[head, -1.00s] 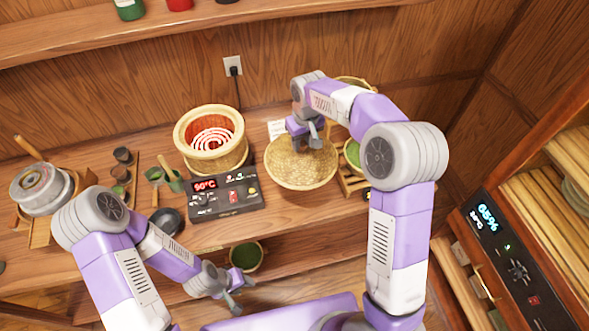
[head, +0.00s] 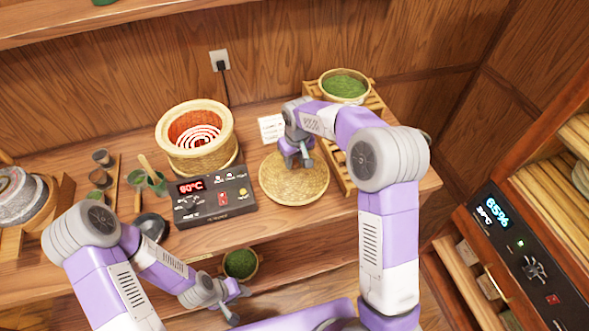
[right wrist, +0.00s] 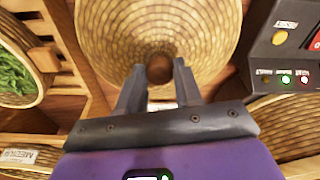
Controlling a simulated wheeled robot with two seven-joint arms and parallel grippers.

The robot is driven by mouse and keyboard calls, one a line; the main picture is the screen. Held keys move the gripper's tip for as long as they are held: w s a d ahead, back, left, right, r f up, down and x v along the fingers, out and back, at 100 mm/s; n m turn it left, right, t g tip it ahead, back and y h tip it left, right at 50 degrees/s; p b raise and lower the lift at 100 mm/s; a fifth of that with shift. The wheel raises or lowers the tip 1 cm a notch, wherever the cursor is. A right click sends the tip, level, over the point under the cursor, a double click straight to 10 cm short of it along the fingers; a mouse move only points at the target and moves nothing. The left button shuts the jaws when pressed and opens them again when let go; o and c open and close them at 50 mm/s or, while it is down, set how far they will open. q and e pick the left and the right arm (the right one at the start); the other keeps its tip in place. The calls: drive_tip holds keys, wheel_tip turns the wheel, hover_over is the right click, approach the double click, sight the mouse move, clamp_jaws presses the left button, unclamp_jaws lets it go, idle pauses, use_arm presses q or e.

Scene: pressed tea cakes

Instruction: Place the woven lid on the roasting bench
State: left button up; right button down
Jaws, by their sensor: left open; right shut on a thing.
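The round woven lid (head: 293,187) is on the wooden roasting bench (head: 262,232), between the control box and a slatted rack. In the head view it looks flat on the bench top. My right gripper (head: 297,160) is over the lid's middle and shut on its knob. In the right wrist view the dark round knob (right wrist: 159,70) shows between the fingertips, with the woven lid (right wrist: 120,35) around it. My left gripper (head: 232,302) is open and empty, low in front of the bench edge.
A woven roaster (head: 198,137) with a glowing coil stands left of the lid, behind the control box (head: 214,197). A basket of green leaves (head: 344,86) sits on the slatted rack (head: 343,170) to the right. A small white card (head: 272,129) stands behind the lid.

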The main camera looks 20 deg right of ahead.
sight(295, 168)
wheel_tip(295, 168, down, 4)
drive_tip(key=shift+f, duration=0.1)
drive_tip(key=shift+b, duration=0.3)
drive_tip(key=shift+f, duration=0.1)
drive_tip(key=c, duration=0.8)
unclamp_jaws()
drive_tip(key=shift+o, duration=0.2)
wheel_tip(295, 168, up, 12)
drive_tip(key=s+p, duration=0.1)
drive_tip(key=shift+s+d+r+p, duration=0.15)
drive_tip(key=shift+s+r+p, duration=0.05)
drive_tip(key=shift+p, duration=0.2)
